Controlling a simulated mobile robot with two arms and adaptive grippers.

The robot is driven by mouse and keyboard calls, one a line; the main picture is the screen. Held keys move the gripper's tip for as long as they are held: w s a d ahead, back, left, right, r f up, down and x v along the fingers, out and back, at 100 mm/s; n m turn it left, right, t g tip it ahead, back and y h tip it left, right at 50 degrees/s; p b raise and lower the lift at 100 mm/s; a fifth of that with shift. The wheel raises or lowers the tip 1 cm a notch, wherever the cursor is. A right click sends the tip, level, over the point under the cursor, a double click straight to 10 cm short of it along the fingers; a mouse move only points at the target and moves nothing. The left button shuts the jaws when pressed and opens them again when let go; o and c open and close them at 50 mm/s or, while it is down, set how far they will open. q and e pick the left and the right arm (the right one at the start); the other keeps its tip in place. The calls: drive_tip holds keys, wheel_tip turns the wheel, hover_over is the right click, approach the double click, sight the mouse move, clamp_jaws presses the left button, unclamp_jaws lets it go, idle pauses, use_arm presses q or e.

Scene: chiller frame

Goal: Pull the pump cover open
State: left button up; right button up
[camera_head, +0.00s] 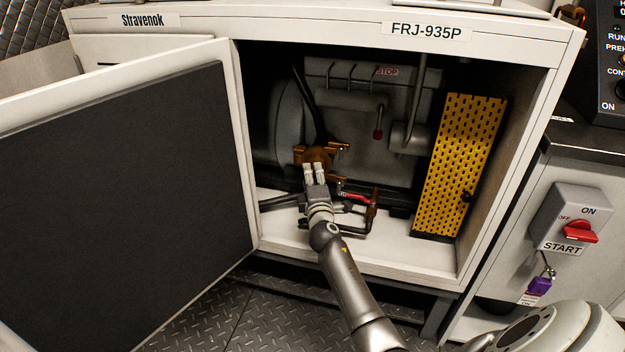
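The open cabinet has a large white door panel (110,190) with a dark inner face, swung out to the left. A yellow perforated cover (461,160) stands upright inside the cabinet at the right, with a small dark knob on its right edge. I cannot tell which of these is the pump cover. My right gripper (315,168) reaches into the opening, its two pale fingers close together in front of an orange-brown fitting (318,154). Whether they touch or grip it is unclear. It is well left of the yellow cover. My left gripper is out of view.
A red-handled valve (354,197) and dark pipes sit just right of my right gripper. A grey switch box (570,222) with a red knob and hanging purple padlock (539,286) is at the right. Checkered floor plate (215,318) lies below.

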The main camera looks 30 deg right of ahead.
drive_tip(key=shift+w, duration=0.15)
clamp_jaws()
idle(0.5)
